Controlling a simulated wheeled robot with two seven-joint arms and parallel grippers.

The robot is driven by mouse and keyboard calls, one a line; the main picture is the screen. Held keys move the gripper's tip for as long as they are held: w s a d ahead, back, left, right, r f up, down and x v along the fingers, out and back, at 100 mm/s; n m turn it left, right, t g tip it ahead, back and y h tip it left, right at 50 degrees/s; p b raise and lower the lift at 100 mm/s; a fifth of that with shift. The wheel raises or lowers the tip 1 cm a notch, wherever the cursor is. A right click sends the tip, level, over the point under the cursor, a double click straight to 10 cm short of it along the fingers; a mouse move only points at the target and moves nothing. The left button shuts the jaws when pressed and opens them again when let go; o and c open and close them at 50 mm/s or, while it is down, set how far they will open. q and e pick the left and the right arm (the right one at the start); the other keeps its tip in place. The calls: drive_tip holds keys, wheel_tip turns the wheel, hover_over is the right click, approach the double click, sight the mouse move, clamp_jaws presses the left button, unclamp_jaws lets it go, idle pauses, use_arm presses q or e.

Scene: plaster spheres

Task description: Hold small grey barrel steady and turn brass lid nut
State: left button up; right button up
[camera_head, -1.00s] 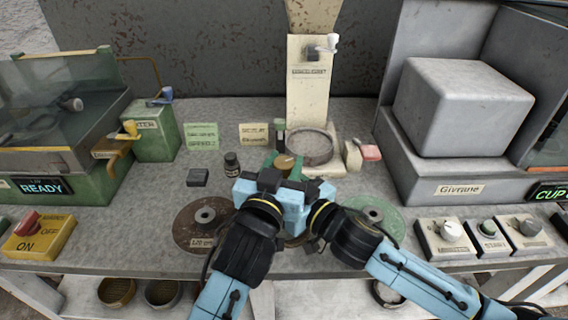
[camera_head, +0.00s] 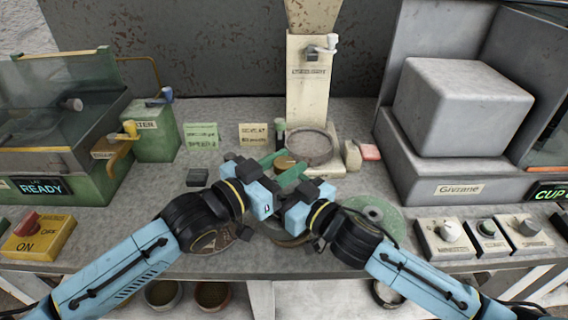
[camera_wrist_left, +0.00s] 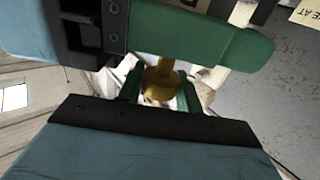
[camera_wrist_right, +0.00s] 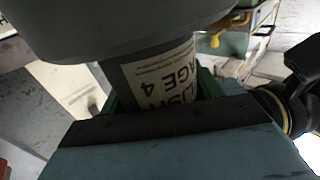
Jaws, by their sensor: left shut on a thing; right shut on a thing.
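The brass lid nut (camera_head: 284,162) shows between the green fingers of my left gripper (camera_head: 283,166) in the head view. In the left wrist view the brass nut (camera_wrist_left: 160,83) sits between those fingers, and my left gripper is shut on it. The small grey barrel (camera_wrist_right: 155,72) fills the upper part of the right wrist view, with a printed label on its narrower part. My right gripper (camera_wrist_right: 160,95) is shut around that labelled part. In the head view the barrel and my right fingertips are mostly hidden behind the two grippers.
A cream stand with a round ring (camera_head: 309,147) is close behind the grippers. A green disc (camera_head: 372,214) lies right of them, and a brown disc (camera_head: 212,240) is partly under my left arm. A small dark block (camera_head: 197,177) lies at left. Two paper cards stand behind.

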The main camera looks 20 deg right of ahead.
use_arm(q)
drive_tip(key=shift+s+d+r+m+g+h, duration=0.1)
drive_tip(key=shift+s+d+m+g+h, duration=0.1)
drive_tip(key=shift+m+g, duration=0.25)
drive_tip(key=shift+s+d+m+g+h, duration=0.1)
drive_tip(key=shift+m+g+h, duration=0.15)
drive_tip(key=shift+g, duration=0.3)
use_arm(e)
drive_tip(key=shift+a, duration=0.15)
use_arm(q)
drive_tip(key=shift+w+a+g, duration=0.1)
drive_tip(key=shift+a+g, duration=0.05)
drive_tip(key=shift+g, duration=0.15)
drive_tip(key=o, duration=1)
drive_tip(key=shift+w+a, duration=0.1)
drive_tip(key=shift+w+a, duration=0.1)
drive_tip(key=shift+a, duration=0.25)
drive_tip(key=v, duration=1.1)
drive_tip(key=shift+s+a, duration=0.2)
drive_tip(key=shift+s, duration=0.1)
